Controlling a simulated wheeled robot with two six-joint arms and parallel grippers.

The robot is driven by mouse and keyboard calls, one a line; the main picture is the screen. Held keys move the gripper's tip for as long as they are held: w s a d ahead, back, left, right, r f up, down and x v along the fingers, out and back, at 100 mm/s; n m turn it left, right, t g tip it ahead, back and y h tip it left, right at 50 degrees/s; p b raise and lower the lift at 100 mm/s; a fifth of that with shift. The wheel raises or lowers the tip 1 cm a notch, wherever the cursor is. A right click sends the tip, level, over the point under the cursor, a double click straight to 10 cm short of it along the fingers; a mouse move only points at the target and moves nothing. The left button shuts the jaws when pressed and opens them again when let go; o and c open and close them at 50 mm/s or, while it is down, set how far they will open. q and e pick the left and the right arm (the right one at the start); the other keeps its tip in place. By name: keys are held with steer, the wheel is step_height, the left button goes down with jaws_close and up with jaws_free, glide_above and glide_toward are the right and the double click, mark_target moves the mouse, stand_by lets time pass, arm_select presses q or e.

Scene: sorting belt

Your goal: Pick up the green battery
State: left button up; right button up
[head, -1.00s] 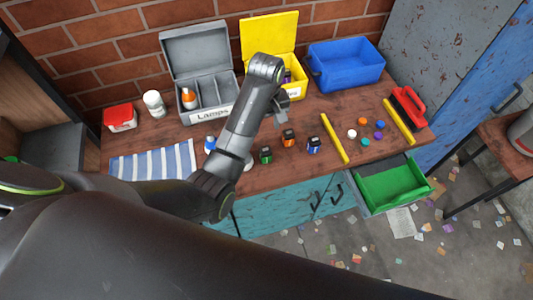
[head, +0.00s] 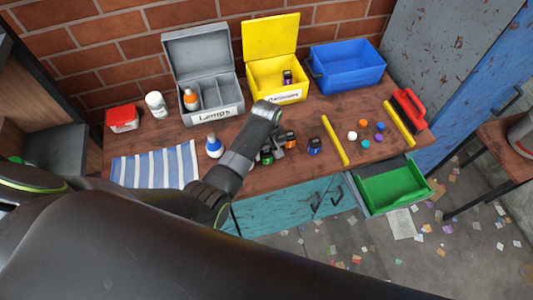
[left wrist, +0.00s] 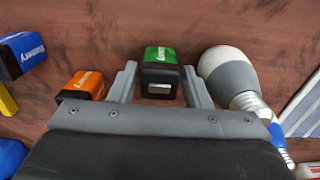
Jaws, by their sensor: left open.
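The green battery (head: 266,158) stands on the wooden bench, partly hidden by my left arm in the head view. In the left wrist view the green battery (left wrist: 160,57) is between the fingers of my left gripper (left wrist: 160,72). Those fingers are open, one on each side of it, with a small gap visible; I cannot tell whether either touches. In the head view my left gripper (head: 274,150) is low among the batteries. An orange battery (head: 290,140) is just right of it, and it also shows close outside one finger in the left wrist view (left wrist: 86,85). My right gripper is not in view.
A blue battery (head: 314,146) stands further right. A lamp (head: 214,147) lies near the other finger, also in the wrist view (left wrist: 230,72). Behind are a grey lamp box (head: 228,113), a yellow box (head: 282,97) holding a battery, and a blue bin (head: 347,68).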

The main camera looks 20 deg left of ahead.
arm_select(q)
steer(key=shift+f, duration=0.8)
steer(key=c, duration=0.8)
steer(key=shift+r, duration=0.1)
